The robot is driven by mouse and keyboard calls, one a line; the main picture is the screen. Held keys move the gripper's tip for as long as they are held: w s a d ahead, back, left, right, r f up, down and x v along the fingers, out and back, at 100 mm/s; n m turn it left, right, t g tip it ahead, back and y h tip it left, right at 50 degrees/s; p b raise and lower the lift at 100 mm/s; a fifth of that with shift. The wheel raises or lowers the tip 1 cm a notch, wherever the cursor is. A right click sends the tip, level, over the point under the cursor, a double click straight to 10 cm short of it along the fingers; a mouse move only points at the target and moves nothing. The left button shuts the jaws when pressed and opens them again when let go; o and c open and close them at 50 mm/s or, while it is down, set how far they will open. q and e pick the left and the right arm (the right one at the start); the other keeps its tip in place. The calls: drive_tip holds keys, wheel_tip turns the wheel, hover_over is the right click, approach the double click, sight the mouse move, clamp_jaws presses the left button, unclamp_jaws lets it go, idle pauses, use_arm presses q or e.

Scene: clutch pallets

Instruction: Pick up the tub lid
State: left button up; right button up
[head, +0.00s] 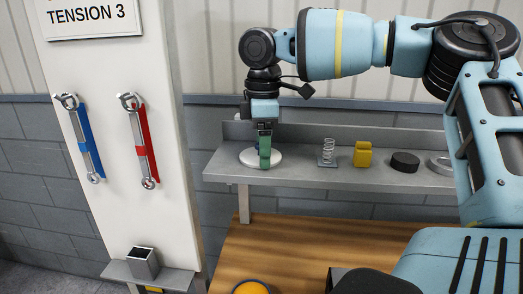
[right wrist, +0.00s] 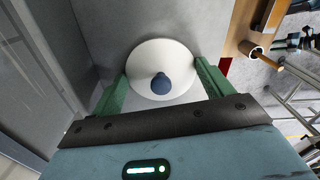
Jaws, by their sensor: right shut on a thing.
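The tub lid (head: 246,157) is a white round disc at the left end of the grey shelf. In the right wrist view the lid (right wrist: 146,58) shows a dark blue knob (right wrist: 161,86) at its middle. In the right wrist view the fingers stand on either side of the knob, and the gripper is shut on the lid. The lid appears to be at shelf level; whether it touches the shelf I cannot tell. My left gripper is not in view.
To the right on the shelf (head: 220,172) stand a spring (head: 327,152), a yellow block (head: 362,154), a black disc (head: 404,162) and a grey ring (head: 440,165). A white panel with blue (head: 85,140) and red (head: 140,140) wrenches stands left. A wooden surface (head: 290,240) lies below.

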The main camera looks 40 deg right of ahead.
drive_tip(key=shift+r, duration=0.1)
drive_tip(key=shift+w+r, duration=0.1)
drive_tip(key=shift+r, duration=0.4)
drive_tip(key=shift+s+a+r+b, duration=0.15)
drive_tip(key=shift+s+r, duration=0.05)
drive_tip(key=shift+r, duration=0.4)
drive_tip(key=shift+s+a+r+b, duration=0.15)
drive_tip(key=shift+r, duration=0.45)
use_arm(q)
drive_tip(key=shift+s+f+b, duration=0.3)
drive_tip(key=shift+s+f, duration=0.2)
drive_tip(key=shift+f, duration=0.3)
use_arm(e)
drive_tip(key=s+a+r, duration=0.1)
drive_tip(key=s+a, duration=0.9)
drive_tip(key=s, duration=0.1)
drive_tip(key=shift+a+r, duration=0.2)
drive_tip(key=shift+a, duration=0.05)
